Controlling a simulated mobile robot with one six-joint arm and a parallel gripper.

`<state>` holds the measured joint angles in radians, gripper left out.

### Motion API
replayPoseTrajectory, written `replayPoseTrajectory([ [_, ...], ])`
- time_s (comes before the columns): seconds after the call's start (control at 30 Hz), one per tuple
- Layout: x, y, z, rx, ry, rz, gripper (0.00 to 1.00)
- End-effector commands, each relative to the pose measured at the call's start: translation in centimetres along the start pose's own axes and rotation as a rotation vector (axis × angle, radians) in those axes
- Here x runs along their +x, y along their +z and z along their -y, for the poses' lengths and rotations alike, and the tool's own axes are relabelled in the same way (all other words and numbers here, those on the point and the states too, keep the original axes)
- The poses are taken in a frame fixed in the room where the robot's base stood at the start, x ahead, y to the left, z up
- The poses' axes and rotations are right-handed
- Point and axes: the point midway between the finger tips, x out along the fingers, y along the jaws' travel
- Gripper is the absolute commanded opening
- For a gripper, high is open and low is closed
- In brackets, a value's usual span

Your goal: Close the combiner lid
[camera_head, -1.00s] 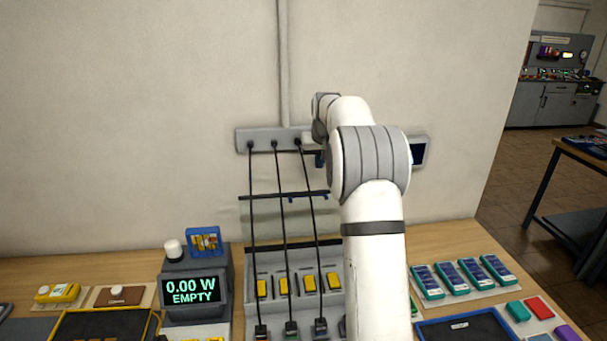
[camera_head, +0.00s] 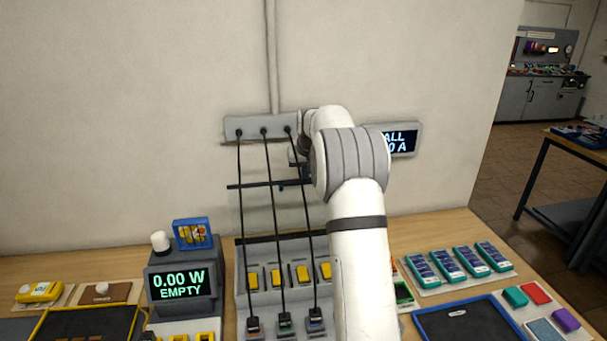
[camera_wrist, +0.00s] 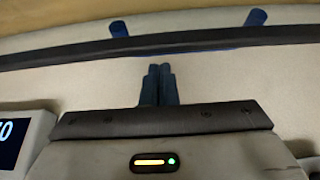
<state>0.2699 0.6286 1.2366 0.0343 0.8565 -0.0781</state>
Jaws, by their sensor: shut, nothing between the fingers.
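The combiner (camera_head: 241,290) is a grey box on the bench with a row of yellow switches and black cables plugged in along its front. Its lid (camera_head: 257,215) is a see-through panel standing up from the back edge, with a dark bar (camera_head: 250,185) along its top. The dark bar (camera_wrist: 230,40) also crosses the wrist view, with two blue posts (camera_wrist: 118,29) on it. My gripper (camera_wrist: 158,70) is shut and empty, its fingertips just short of the bar in that picture. Whether they touch it cannot be told. In the head view my arm mostly hides the gripper.
Three black cables run from a grey wall box (camera_head: 262,127) down across the lid to the combiner. A power display (camera_head: 181,284) reads 0.00 W EMPTY at left. A wall screen (camera_head: 404,140) is right of my arm. Blue modules (camera_head: 468,262) and a dark tray (camera_head: 461,322) lie at right.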

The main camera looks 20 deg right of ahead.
Motion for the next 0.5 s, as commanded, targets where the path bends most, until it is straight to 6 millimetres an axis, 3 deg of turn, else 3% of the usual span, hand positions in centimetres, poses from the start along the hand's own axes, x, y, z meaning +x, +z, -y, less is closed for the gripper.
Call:
replayPoseTrajectory([
  [0.5, -0.3, 0.96, 0.3, 0.002, 0.001, 0.002, 0.0],
])
